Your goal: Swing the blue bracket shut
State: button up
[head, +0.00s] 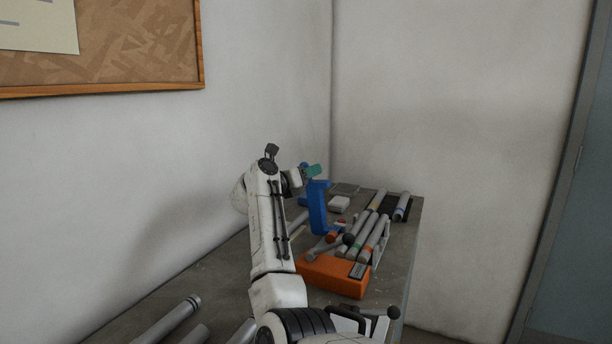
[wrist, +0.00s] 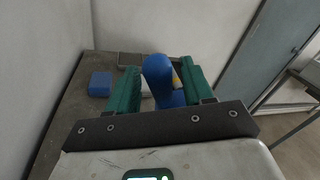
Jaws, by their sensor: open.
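The blue bracket (head: 318,212) stands upright on the workbench, beside the grey tubes in the head view. In the wrist view the rounded end of the blue bracket (wrist: 158,78) shows between the two green fingers. My gripper (head: 313,170) is at the bracket's upper end in the head view. In the wrist view my gripper (wrist: 159,66) is open, with a finger on each side of the bracket. A gap shows on the left; contact on the right I cannot tell. The bracket's lower part is hidden behind my gripper's body in the wrist view.
An orange block (head: 334,275) lies on the grey bench (head: 396,277) in front of several grey tubes (head: 370,236). A white block (head: 339,203) lies behind the bracket. A blue block (wrist: 100,84) sits left of the fingers. Walls stand behind and left.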

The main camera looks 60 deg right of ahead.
grip_shut()
dwell(0.5)
